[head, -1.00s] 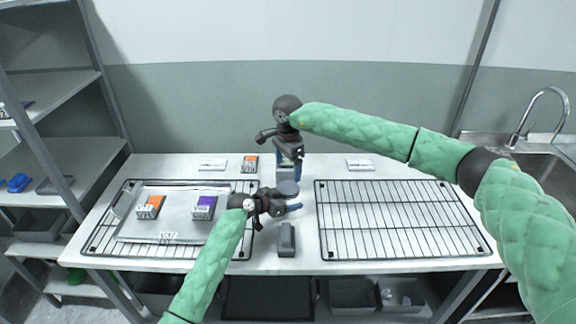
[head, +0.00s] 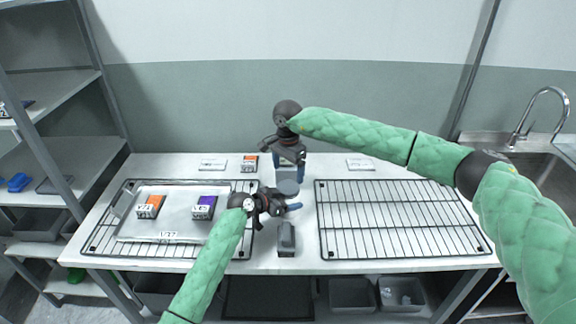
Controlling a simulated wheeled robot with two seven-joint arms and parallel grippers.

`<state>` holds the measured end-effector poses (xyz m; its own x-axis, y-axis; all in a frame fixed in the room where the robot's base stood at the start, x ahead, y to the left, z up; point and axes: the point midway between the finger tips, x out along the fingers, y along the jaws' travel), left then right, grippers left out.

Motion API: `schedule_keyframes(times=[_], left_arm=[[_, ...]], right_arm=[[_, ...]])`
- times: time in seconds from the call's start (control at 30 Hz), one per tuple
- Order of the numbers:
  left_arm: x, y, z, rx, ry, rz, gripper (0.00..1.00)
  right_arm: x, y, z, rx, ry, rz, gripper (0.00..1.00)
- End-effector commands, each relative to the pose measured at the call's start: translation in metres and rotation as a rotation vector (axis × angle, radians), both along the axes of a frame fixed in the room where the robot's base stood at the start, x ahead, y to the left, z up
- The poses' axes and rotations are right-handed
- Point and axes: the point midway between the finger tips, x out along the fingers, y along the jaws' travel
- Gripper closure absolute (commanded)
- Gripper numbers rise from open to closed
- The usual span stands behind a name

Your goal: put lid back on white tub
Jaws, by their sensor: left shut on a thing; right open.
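A round grey disc (head: 288,187), seemingly the lid or top of the white tub, shows at the middle of the table between my two grippers. The tub's body is mostly hidden, and I cannot tell whether the lid is seated. My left gripper (head: 291,206) is shut at the near side of the disc, apparently on the tub. My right gripper (head: 290,165) is open and points down just behind and above the disc, its blue fingers apart.
A metal tray (head: 130,229) with orange and purple labelled boxes lies on the left wire rack (head: 95,240). The right rack (head: 400,220) is empty. A dark grey block (head: 286,240) stands in front. Another orange box (head: 249,163) and white cards (head: 360,164) lie behind.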

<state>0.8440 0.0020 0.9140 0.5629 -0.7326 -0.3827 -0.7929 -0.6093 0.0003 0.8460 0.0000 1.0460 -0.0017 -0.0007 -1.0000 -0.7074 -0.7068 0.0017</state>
Motion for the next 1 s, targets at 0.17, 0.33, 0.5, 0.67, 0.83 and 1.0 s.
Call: schedule_keyframes(times=[0.17,0.33,0.5,0.67,0.83,1.0], left_arm=[[0.000,0.000,0.000,0.000,0.000,0.000,0.89],[0.000,0.000,0.000,0.000,0.000,0.000,0.89],[0.000,0.000,0.000,0.000,0.000,0.000,0.89],[0.000,0.000,0.000,0.000,0.000,0.000,0.89],[0.000,0.000,0.000,0.000,0.000,0.000,0.89],[0.000,0.000,0.000,0.000,0.000,0.000,0.89]], right_arm=[[-0.001,0.000,-0.024,-0.001,0.001,0.000,0.13],[0.000,0.000,-0.048,-0.001,0.001,0.000,0.13],[0.000,0.000,-0.062,-0.001,0.001,0.000,0.13],[0.000,0.000,-0.064,0.000,0.000,0.000,0.13],[0.000,0.000,-0.064,0.000,0.000,0.000,0.17],[0.000,0.000,-0.064,-0.001,-0.001,0.000,0.50]])
